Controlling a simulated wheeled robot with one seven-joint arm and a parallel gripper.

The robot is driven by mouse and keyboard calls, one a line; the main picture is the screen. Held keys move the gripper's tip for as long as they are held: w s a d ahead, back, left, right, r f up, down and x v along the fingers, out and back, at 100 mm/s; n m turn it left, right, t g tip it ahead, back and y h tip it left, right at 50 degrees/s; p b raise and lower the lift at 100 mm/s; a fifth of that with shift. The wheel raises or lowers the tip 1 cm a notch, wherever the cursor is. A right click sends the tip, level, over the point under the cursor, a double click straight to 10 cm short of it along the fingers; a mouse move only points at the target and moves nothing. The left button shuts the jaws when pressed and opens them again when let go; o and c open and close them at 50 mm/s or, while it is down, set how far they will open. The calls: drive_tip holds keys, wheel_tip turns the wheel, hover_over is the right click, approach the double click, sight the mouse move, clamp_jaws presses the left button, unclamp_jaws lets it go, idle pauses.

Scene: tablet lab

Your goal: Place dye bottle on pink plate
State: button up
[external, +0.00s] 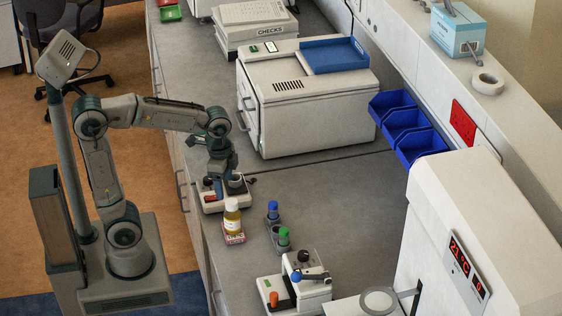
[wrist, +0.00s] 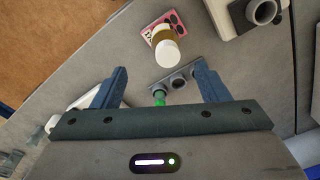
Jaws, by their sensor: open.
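A grey rack (external: 272,229) with blue- and green-capped tubes (external: 284,237) stands right of the bottle. A white device (external: 210,203) is just behind the bottle, below my gripper. Another white device (external: 300,290) is in front. The large white machine (external: 310,110) stands farther back. Counter between is clear.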

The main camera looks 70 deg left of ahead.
drive_tip(key=s+d+f+n+t, duration=0.1)
drive_tip(key=s+f+n+t, duration=0.1)
drive_tip(key=s+n, duration=0.4)
drive_tip(key=s+f, duration=0.1)
drive_tip(key=s, duration=0.1)
drive_tip(key=shift+s+d+f, duration=0.25)
drive_tip(key=shift+s, duration=0.15)
idle(0.6)
